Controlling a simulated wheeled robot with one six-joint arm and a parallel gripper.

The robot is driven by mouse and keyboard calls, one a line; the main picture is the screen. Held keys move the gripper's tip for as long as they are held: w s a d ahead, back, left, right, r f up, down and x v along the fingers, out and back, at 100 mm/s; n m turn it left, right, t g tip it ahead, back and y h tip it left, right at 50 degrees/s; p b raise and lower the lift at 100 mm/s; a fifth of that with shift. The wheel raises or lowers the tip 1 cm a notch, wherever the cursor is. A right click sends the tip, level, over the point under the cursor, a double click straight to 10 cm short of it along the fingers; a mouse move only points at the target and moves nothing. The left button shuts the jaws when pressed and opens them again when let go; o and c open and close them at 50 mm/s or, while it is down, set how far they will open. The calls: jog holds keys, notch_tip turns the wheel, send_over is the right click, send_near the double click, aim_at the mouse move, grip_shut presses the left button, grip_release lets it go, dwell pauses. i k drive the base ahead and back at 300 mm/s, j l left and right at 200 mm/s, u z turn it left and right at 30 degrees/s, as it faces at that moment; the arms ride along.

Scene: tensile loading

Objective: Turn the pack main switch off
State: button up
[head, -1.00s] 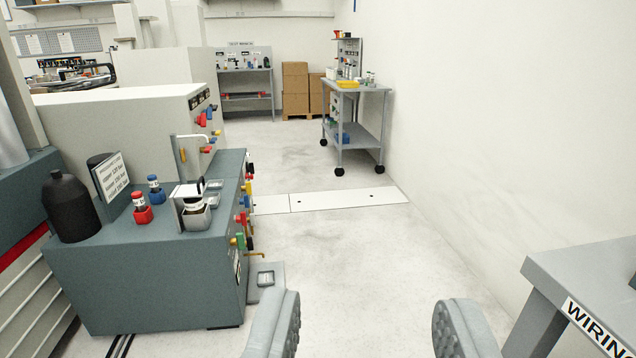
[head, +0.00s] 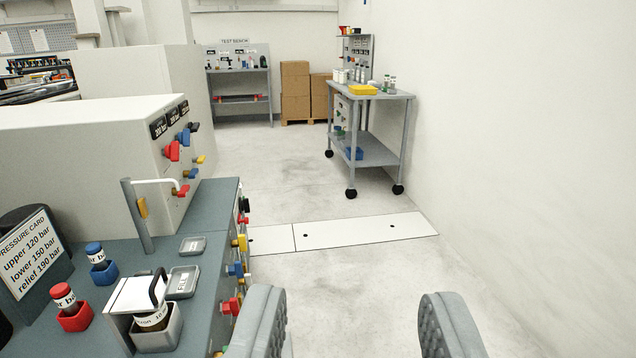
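My gripper (head: 355,325) is open and empty at the bottom of the head view, with its two ridged grey fingers wide apart above the floor. I cannot tell which control is the pack main switch. Red, blue and yellow handles, among them a red one (head: 172,151), stick out from the end of the white cabinet (head: 85,150) at left. More coloured handles, including a yellow one (head: 240,242) and a red one (head: 231,306), line the side of the teal bench (head: 215,225). The gripper is apart from all of these. The lower bench side is partly hidden behind the left finger.
The bench carries a pressure card (head: 30,252), a red-capped bottle (head: 66,298), a blue-capped bottle (head: 98,258) and small trays (head: 183,283). A grey trolley (head: 372,152) stands by the right wall. Cartons (head: 295,90) stand far back. The middle floor is clear.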

aim_at(245, 207)
jog(key=i+l+z, duration=0.3)
jog(key=i, duration=0.6)
jog(key=i+j+z, duration=0.25)
jog(key=i, duration=0.7)
jog(key=i+u, duration=0.4)
jog(key=i, duration=0.25)
jog(key=i+l+u, duration=0.2)
jog(key=i+u, duration=0.2)
jog(key=i, duration=0.2)
